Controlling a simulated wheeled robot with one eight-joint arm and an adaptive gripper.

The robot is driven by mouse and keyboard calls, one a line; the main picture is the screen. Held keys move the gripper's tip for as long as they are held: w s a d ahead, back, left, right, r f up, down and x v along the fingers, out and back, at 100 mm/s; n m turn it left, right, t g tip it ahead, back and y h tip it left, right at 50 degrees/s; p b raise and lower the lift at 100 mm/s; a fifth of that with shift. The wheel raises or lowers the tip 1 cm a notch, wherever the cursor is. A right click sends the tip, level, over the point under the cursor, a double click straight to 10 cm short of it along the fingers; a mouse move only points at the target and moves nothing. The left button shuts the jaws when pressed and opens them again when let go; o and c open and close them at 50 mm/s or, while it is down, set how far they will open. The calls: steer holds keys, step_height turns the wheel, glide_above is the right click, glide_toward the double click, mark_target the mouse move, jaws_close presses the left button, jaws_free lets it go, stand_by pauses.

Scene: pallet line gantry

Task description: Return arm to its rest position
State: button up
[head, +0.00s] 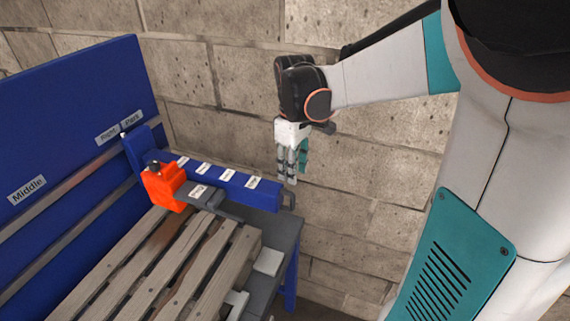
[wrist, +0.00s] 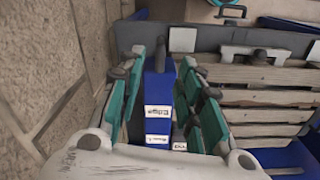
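My gripper (head: 292,178) hangs fingers-down in the head view, in front of the block wall and above the right end of a blue labelled beam (head: 268,196). In the wrist view its teal and grey fingers (wrist: 164,85) stand apart, with nothing held between them. The blue beam (wrist: 158,93), with an "Edge" label, shows through the gap beyond the fingers. My arm reaches in from the right of the head view, bent at the wrist.
An orange block (head: 164,187) with a dark knob sits on the beam's left part. A wooden pallet (head: 165,270) lies in front. A blue panel (head: 70,120) labelled "Middle" stands at left. The block wall (head: 385,150) is close behind my arm.

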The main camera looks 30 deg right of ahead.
steer(key=a+r+t+b, duration=0.3)
steer(key=a, duration=0.5)
steer(key=s+a+f+m+t+b, duration=0.2)
steer(key=s+f, duration=0.1)
steer(key=s, duration=0.3)
steer(key=s+a+f+m+t+b, duration=0.1)
steer(key=s+a+f+m+t, duration=0.1)
steer(key=s, duration=0.5)
steer(key=shift+a+f+m+b, duration=0.4)
steer(key=shift+a+f+m, duration=0.1)
steer(key=shift+f+m, duration=0.15)
